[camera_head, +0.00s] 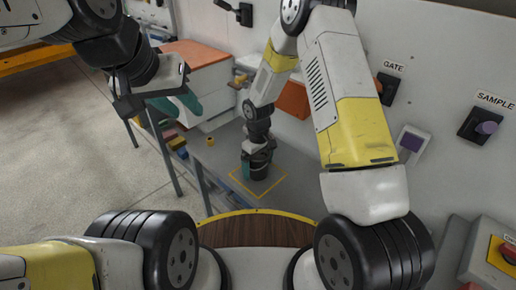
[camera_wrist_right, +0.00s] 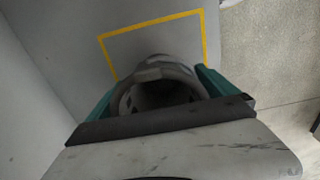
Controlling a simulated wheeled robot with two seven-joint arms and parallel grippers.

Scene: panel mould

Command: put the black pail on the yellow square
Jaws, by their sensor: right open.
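The black pail (camera_head: 259,173) stands upright at the yellow square (camera_head: 262,199), a yellow outline on the grey surface. In the head view its base looks to be inside the outline, toward the back. My right gripper (camera_head: 257,163) is over the pail from above. In the right wrist view the pail's round rim (camera_wrist_right: 163,72) is between the teal fingers of the open gripper (camera_wrist_right: 160,95), and the yellow outline (camera_wrist_right: 155,24) runs beyond it. The gripper hides the outline's near part there. My left gripper (camera_head: 182,104) hangs empty at upper left, away from the pail; its finger gap is unclear.
A wall panel with the GATE switch (camera_head: 388,88) and SAMPLE switch (camera_head: 480,124) rises on the right. An orange-topped cabinet (camera_head: 196,53) and an orange box (camera_head: 294,99) are behind. Small coloured blocks (camera_head: 172,135) lie left of the square. Open floor is at far left.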

